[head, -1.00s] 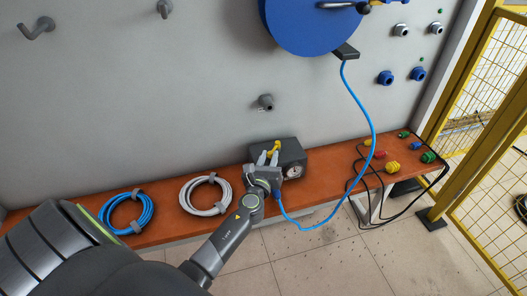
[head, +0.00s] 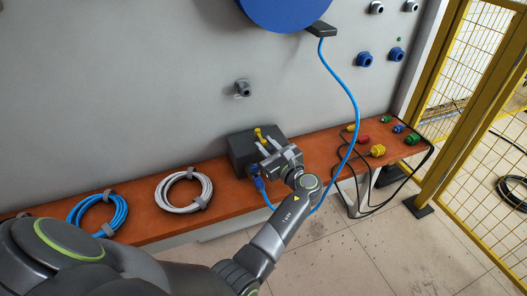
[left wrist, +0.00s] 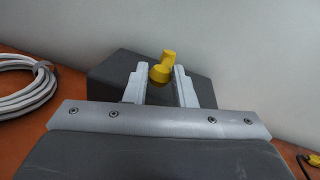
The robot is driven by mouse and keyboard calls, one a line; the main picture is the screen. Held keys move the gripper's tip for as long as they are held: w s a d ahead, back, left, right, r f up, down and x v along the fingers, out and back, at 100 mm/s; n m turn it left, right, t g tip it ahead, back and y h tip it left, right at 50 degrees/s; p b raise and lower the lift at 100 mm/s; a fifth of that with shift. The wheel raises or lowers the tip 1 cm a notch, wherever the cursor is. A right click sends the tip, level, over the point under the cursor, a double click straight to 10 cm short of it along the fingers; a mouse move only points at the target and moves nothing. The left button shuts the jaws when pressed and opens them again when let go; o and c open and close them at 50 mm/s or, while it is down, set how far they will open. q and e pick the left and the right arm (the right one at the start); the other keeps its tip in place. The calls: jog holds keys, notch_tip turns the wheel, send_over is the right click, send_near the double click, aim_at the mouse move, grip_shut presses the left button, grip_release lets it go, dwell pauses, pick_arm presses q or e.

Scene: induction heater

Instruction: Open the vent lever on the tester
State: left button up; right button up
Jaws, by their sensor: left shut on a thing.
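The tester (head: 241,152) is a dark grey box on the orange-brown shelf, against the wall. Its yellow vent lever (head: 259,134) stands up at the top. My left gripper (head: 262,143) reaches in from the front right, with its pale fingers at the lever. In the left wrist view, the yellow lever (left wrist: 160,73) sits between the two fingers, and the gripper is shut on it. The tester's dark top (left wrist: 112,72) shows behind the fingers. The tester's front is partly hidden by my gripper. My right gripper is not in view.
A blue cable (head: 352,120) hangs from a dark block under the blue disc (head: 285,8) and loops below the shelf. Blue (head: 97,214) and grey (head: 184,190) hose coils lie left. Coloured plugs, including a yellow one (head: 378,150), lie right, near yellow fencing (head: 450,90).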

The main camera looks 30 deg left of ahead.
pick_arm(q)
jog(key=shift+w+d+r+g, duration=0.1)
jog(key=shift+w+g, duration=0.05)
jog(key=shift+g, duration=0.15)
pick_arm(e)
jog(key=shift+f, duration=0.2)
pick_arm(q)
jog(key=o, duration=1)
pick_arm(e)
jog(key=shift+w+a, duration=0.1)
